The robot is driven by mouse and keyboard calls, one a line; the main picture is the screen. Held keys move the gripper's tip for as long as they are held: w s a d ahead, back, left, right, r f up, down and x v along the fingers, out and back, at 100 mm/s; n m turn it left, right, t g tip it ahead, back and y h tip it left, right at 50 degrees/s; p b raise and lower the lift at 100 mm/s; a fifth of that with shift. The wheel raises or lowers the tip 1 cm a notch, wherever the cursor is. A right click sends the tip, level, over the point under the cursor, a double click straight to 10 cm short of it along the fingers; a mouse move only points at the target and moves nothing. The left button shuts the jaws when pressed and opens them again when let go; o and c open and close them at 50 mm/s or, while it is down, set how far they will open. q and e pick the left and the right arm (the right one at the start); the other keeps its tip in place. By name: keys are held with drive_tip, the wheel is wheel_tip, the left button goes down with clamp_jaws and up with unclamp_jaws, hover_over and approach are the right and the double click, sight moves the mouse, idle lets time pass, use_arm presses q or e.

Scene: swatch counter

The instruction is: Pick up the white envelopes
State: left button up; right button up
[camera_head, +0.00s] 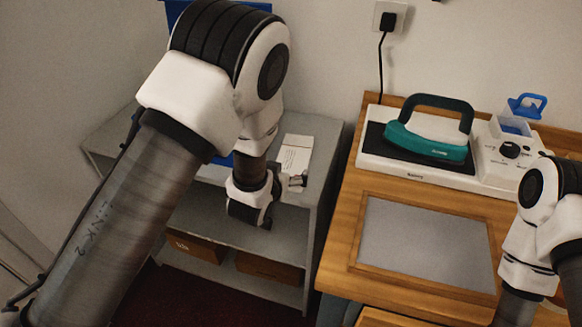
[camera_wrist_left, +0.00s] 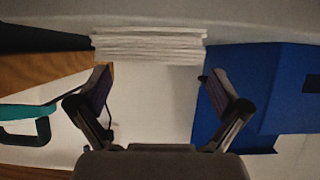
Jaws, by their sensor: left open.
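The white envelopes (camera_head: 297,152) lie as a stack on top of the grey shelf unit, partly hidden by my left arm. In the left wrist view the stack (camera_wrist_left: 148,46) shows its layered edge, just beyond the fingertips and roughly centred between them. My left gripper (camera_head: 298,182) is at the near end of the stack; its open fingers (camera_wrist_left: 156,78) stand apart with nothing between them. I cannot tell whether a fingertip touches the envelopes. My right arm enters at the right edge, but its gripper is out of the picture.
A blue object (camera_wrist_left: 240,95) stands close beside the envelopes. The grey shelf unit (camera_head: 325,150) has brown boxes (camera_head: 195,247) below. To the right, a wooden counter (camera_head: 335,235) carries a teal iron (camera_head: 430,145) on its base and a grey panel (camera_head: 425,240). A cord hangs from the wall socket.

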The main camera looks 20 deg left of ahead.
sight(290, 167)
use_arm(q)
drive_tip(key=x, duration=0.4)
drive_tip(key=shift+w+d+f, duration=0.15)
drive_tip(key=shift+w+f, duration=0.05)
drive_tip(key=shift+f, duration=0.1)
drive_tip(key=shift+s+r, duration=0.15)
drive_tip(key=shift+r, duration=0.05)
drive_tip(key=c, duration=0.9)
